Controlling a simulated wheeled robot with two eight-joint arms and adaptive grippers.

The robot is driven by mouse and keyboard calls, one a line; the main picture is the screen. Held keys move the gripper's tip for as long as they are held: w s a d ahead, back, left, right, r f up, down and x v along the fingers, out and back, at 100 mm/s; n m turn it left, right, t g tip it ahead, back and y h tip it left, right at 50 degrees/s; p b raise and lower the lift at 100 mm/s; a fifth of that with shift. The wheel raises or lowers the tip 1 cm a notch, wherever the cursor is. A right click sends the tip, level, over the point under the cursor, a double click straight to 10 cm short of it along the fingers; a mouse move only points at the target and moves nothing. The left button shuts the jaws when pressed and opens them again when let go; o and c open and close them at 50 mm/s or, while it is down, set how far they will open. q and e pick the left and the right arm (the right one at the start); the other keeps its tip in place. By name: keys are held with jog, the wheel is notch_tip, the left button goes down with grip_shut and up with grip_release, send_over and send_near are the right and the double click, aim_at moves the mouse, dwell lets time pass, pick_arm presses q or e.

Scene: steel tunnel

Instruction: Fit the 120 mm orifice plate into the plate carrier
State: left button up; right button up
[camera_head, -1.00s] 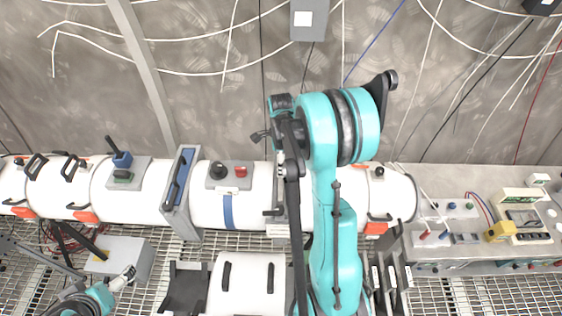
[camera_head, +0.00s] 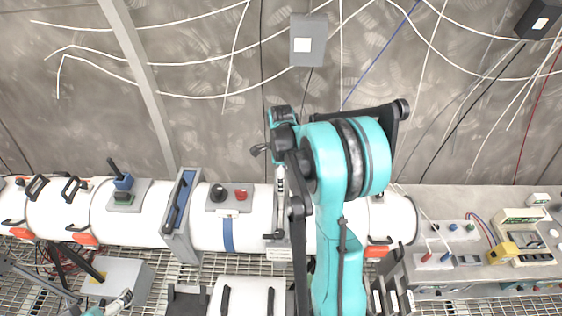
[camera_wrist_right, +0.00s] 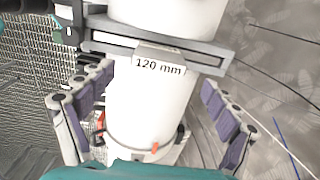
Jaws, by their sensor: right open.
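A grey block labelled "120 mm" (camera_wrist_right: 160,64) sits against a grey slotted frame (camera_wrist_right: 208,58) across the white pipe. I take the block for the orifice plate's tab and the frame for the plate carrier, but cannot tell how deep the plate sits. My right gripper (camera_wrist_right: 157,82) is open, its padded fingers on either side of the pipe, with the label just beyond and between the fingertips. In the head view a grey frame (camera_head: 278,228) stands beside my right arm, which hides part of it. My left gripper (camera_head: 124,299) is only partly visible at the bottom left.
Upright grey slats (camera_head: 390,298) stand right of my arm. A bench (camera_head: 455,210) with instruments lies at right.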

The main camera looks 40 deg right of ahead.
notch_tip(320, 180, up, 8)
jog(key=s+a+r+n+t, duration=0.2)
jog(key=a+r+n, duration=0.1)
jog(key=a+n, duration=0.45)
jog(key=s+a+n+t, duration=0.5)
jog(key=s+a+n, duration=0.5)
jog(key=a+n, duration=0.4)
jog(key=shift+a+f+n, duration=0.3)
jog(key=shift+a+n, duration=0.1)
jog(key=shift+n, duration=1.85)
jog(key=shift+s, duration=0.1)
